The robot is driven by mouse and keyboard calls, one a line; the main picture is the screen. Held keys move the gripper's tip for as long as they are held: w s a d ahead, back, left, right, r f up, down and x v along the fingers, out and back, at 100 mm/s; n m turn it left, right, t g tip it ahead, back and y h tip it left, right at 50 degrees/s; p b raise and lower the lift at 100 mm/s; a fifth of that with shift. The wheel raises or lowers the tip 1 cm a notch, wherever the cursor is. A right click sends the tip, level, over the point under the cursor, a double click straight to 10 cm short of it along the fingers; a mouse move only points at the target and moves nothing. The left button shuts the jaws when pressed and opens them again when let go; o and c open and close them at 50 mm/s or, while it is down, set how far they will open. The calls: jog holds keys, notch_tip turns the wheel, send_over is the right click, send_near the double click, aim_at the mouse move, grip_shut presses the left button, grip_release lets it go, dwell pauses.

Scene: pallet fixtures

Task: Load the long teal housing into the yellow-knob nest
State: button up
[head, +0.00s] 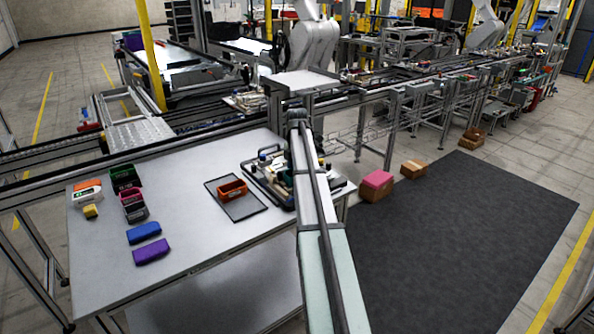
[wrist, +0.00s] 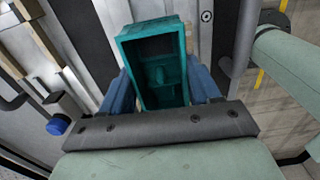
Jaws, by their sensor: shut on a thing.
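In the wrist view my gripper (wrist: 161,88) has its blue fingers on both sides of the long teal housing (wrist: 150,30) and is shut on it. The housing is an open-topped box, with its hollow inside and inner ribs facing the camera. It is over or against a grey metal surface; contact cannot be told. In the head view a pallet fixture (head: 246,168) with a dark frame stands at the table's right end, partly hidden by my arm. My gripper and the teal housing are not visible there. I cannot make out a yellow knob; a blue knob (wrist: 57,125) shows in the wrist view.
A blue block (head: 144,233), a purple block (head: 151,251), a green bin (head: 124,177) and a yellow block (head: 90,211) lie left. A conveyor runs behind.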

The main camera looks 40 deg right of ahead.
jog(key=o, duration=1.2)
notch_tip(320, 180, up, 14)
jog(key=shift+f, duration=0.15)
